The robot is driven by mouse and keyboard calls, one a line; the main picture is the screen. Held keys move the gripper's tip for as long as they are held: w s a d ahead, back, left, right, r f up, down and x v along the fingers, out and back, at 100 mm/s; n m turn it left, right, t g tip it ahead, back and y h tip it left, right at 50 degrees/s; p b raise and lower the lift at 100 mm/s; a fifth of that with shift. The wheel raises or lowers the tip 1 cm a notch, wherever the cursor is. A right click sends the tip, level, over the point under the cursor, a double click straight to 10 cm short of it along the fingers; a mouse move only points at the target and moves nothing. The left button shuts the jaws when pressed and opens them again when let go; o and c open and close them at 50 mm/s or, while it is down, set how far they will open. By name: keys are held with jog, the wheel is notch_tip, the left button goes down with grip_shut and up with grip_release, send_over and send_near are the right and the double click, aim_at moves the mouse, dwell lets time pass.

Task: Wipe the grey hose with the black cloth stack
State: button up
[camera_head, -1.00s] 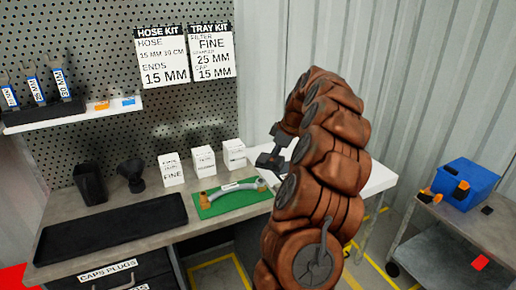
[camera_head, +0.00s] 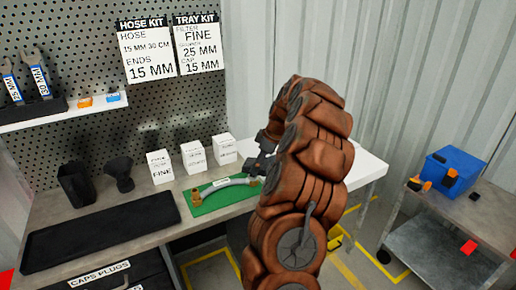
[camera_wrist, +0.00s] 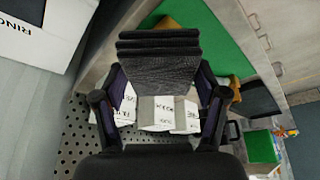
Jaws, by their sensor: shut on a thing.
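The grey hose (camera_head: 225,184) lies slightly arched on a green mat (camera_head: 205,207) on the workbench, with brass end fittings and a white label. My gripper (camera_head: 262,163) is above the hose's right end, partly hidden by my brown arm. In the wrist view my gripper (camera_wrist: 160,82) is shut on the black cloth stack (camera_wrist: 158,58), a thick, layered dark block between the two fingers. The green mat also shows behind it in the wrist view (camera_wrist: 228,25). The cloth hides most of the hose there, so I cannot tell whether they touch.
White boxes (camera_head: 194,158) stand behind the mat. A black tray (camera_head: 100,229), a black cup (camera_head: 76,185) and a black funnel-like part (camera_head: 120,173) are to the left. A blue bin (camera_head: 453,172) sits on a grey cart at right. A pegboard (camera_head: 70,50) backs the bench.

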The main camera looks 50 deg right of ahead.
aim_at(250, 167)
jog(key=shift+f, duration=1.15)
jog(key=shift+w+a+r+p, duration=0.15)
jog(key=shift+w+a+p, duration=0.1)
jog(key=shift+a+p, duration=0.5)
jog(key=shift+c, duration=0.4)
jog(key=shift+w+a+p, duration=0.25)
jog(key=shift+a+p, duration=0.15)
jog(key=shift+a, duration=0.25)
jog(key=shift+w+a+p, duration=0.2)
jog(key=shift+a+p, duration=0.2)
jog(key=shift+a, duration=0.2)
jog(key=shift+d+p, duration=0.15)
jog(key=shift+p, duration=0.2)
jog(key=shift+d+f+b, duration=0.35)
jog(key=shift+b, duration=0.1)
jog(key=shift+s+d+b, duration=0.3)
jog(key=shift+d+b, duration=0.15)
jog(key=shift+d, duration=0.2)
jog(key=shift+s+d+b, duration=0.25)
jog(key=shift+d+b, duration=0.2)
jog(key=shift+d, duration=0.2)
jog(key=shift+s+d+r, duration=0.1)
jog(key=shift+d+r, duration=0.1)
jog(key=shift+d, duration=0.1)
notch_tip(250, 167, up, 2)
jog(key=shift+a+r, duration=0.15)
jog(key=shift+r, duration=0.1)
notch_tip(250, 167, up, 2)
jog(key=shift+r, duration=1.8)
